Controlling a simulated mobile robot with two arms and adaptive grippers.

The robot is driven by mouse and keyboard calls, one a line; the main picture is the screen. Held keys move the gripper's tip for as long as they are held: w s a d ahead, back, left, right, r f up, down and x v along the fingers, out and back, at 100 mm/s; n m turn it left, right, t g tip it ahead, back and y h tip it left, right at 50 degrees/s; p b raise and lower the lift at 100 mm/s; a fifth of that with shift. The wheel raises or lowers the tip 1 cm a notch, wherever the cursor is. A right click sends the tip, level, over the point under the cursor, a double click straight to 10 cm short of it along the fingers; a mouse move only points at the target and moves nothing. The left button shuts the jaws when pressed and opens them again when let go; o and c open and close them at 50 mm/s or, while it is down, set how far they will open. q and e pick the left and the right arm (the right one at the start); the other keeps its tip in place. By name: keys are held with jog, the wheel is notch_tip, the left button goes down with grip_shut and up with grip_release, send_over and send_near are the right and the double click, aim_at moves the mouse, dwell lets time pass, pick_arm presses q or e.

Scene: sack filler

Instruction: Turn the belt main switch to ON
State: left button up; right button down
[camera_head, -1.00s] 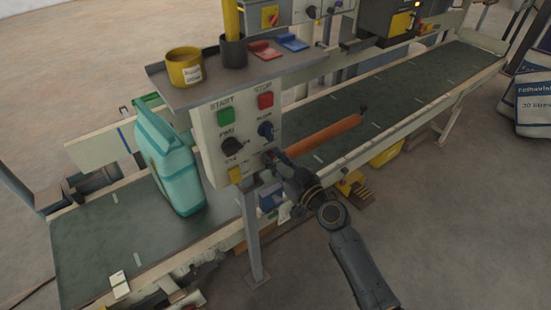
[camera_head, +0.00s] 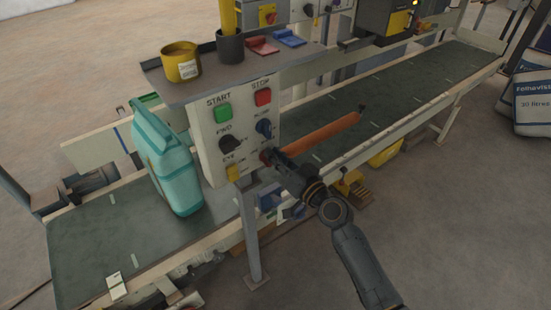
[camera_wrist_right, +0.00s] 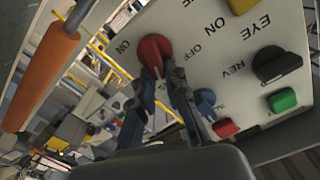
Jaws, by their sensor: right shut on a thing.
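The panel (camera_head: 211,163) stands beside the belt. Its red main switch knob (camera_wrist_right: 154,50) shows in the right wrist view at the panel's edge, with ON printed to its left and OFF to its right. My right gripper (camera_wrist_right: 160,76) is shut on the lower part of this knob. In the head view the right gripper (camera_head: 271,158) is at the panel's lower right corner and covers most of the knob. The knob's exact pointing is hard to tell. My left gripper is not in view.
A black knob (camera_wrist_right: 275,65), blue knob (camera_wrist_right: 204,101), green button (camera_wrist_right: 282,100) and red button (camera_wrist_right: 226,128) are near the gripper. An orange roller (camera_head: 322,135) sticks out right of the panel. A teal jug (camera_head: 166,165) stands on the belt (camera_head: 90,240).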

jog(key=shift+w+d+f+m+b, duration=0.15)
jog(key=shift+f+m+b, duration=0.1)
jog(key=shift+m, duration=1.95)
jog(key=shift+w+d+f+m+b, duration=0.1)
jog(key=shift+f+m+b, duration=0.1)
jog(key=shift+m, duration=2)
jog(key=shift+w+d+f+m+b, duration=0.15)
jog(key=shift+f+m+b, duration=0.1)
jog(key=shift+m, duration=1.95)
jog(key=c, duration=1.3)
grip_release()
jog(key=shift+c, duration=0.2)
jog(key=shift+a+f, duration=0.1)
jog(key=shift+f, duration=0.05)
jog(key=v, duration=1.2)
